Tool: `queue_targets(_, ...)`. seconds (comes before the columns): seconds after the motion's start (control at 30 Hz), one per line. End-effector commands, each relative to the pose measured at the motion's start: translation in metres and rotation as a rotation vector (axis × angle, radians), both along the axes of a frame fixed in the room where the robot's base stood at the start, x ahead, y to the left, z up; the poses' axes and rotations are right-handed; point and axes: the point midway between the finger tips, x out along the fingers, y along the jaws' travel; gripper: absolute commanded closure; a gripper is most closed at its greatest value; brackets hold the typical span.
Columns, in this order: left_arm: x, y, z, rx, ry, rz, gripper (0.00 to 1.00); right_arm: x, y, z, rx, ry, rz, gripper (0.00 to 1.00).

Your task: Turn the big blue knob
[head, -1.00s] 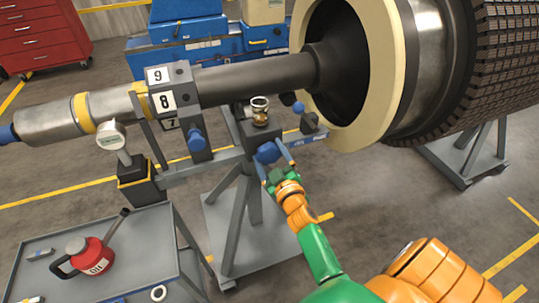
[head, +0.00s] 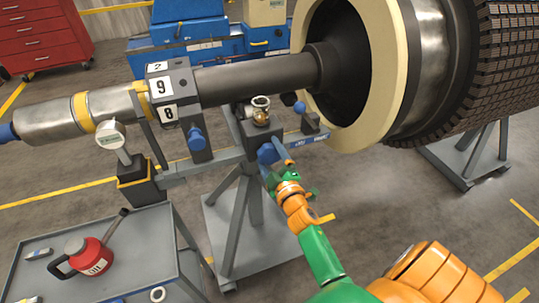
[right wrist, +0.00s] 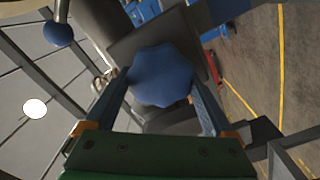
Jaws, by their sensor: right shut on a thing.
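The big blue knob (head: 267,153) sits on the front of the dark block of the rotor stand, below a small glass cup. My right gripper (head: 275,161) is at the knob, coming from below and to the right. In the right wrist view the lobed knob (right wrist: 160,76) lies between the two blue-grey fingers of the gripper (right wrist: 158,88), one on each side, and the gripper is shut on it. My left gripper is not in view.
The rotor shaft (head: 255,76) runs across above the stand, with a numbered block (head: 173,88) around it. Another blue knob (head: 196,138) and a dial gauge (head: 111,135) are to the left. A grey cart (head: 130,250) with a red oil can (head: 88,257) stands front left.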

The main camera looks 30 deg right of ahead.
Motion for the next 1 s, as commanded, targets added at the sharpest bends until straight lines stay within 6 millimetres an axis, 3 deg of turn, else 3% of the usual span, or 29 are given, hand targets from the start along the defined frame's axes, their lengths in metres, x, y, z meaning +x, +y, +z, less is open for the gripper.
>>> queue_targets(0.2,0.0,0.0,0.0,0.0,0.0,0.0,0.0,0.0,0.0,-0.002,0.002,0.003,0.0,0.67)
queue_targets(0.23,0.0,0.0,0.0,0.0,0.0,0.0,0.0,0.0,0.0,-0.002,0.002,0.003,0.0,0.04)
queue_targets(0.27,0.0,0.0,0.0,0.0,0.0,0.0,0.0,0.0,0.0,-0.002,0.002,0.003,0.0,0.0)
queue_targets(0.5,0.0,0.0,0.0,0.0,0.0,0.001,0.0,-0.003,0.001,-0.001,0.002,0.002,0.0,0.0)
queue_targets(0.8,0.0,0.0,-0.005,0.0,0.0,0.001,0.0,-0.059,0.014,-0.003,0.003,0.004,0.001,0.0)
queue_targets(1.0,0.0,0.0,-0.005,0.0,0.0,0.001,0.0,-0.07,0.017,-0.001,0.003,0.002,-0.001,0.0)
